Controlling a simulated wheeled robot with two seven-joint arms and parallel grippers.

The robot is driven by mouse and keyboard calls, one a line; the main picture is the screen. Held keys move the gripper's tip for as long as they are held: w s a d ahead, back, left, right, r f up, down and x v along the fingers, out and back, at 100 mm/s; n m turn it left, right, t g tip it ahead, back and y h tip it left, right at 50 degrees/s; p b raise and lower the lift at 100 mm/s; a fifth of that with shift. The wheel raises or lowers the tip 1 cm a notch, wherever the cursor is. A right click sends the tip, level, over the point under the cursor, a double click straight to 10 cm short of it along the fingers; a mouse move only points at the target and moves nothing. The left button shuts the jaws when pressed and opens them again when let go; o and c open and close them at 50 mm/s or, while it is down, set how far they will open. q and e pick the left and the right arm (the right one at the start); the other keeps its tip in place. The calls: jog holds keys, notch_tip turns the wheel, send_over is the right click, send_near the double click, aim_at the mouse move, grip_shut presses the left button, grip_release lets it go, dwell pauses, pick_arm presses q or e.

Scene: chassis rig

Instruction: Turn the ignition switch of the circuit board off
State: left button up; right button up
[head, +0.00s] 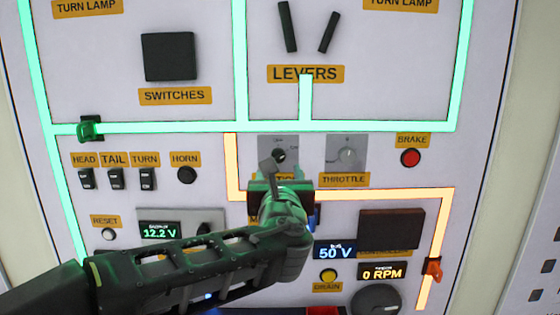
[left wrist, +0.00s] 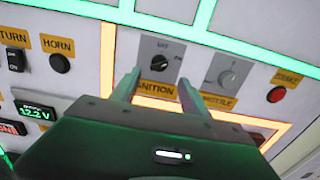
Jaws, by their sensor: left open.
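The ignition switch (head: 279,155) is a small dark round knob on a grey plate in the middle of the panel. The left wrist view shows its knob (left wrist: 158,62) above the orange IGNITION label (left wrist: 157,91). Which way the knob points is too small to tell. My left gripper (head: 272,167) is just below the knob and partly covers its label in the head view. In the left wrist view its two fingers (left wrist: 163,84) are apart, one on each side of the label, with nothing between them. The gap to the panel is hard to judge. My right gripper is not in view.
The throttle knob (head: 347,154) sits close on the right. The red brake button (head: 411,158) is farther right, and the black horn button (head: 187,175) is left. A glowing orange line (head: 375,195) and green lines (head: 185,127) cross the panel.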

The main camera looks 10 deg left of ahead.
aim_at(278, 160)
pick_arm(q)
jog(key=p+x, duration=0.2)
jog(key=x, duration=0.6)
jog(key=shift+s, duration=0.1)
jog(key=shift+c, duration=0.3)
grip_shut()
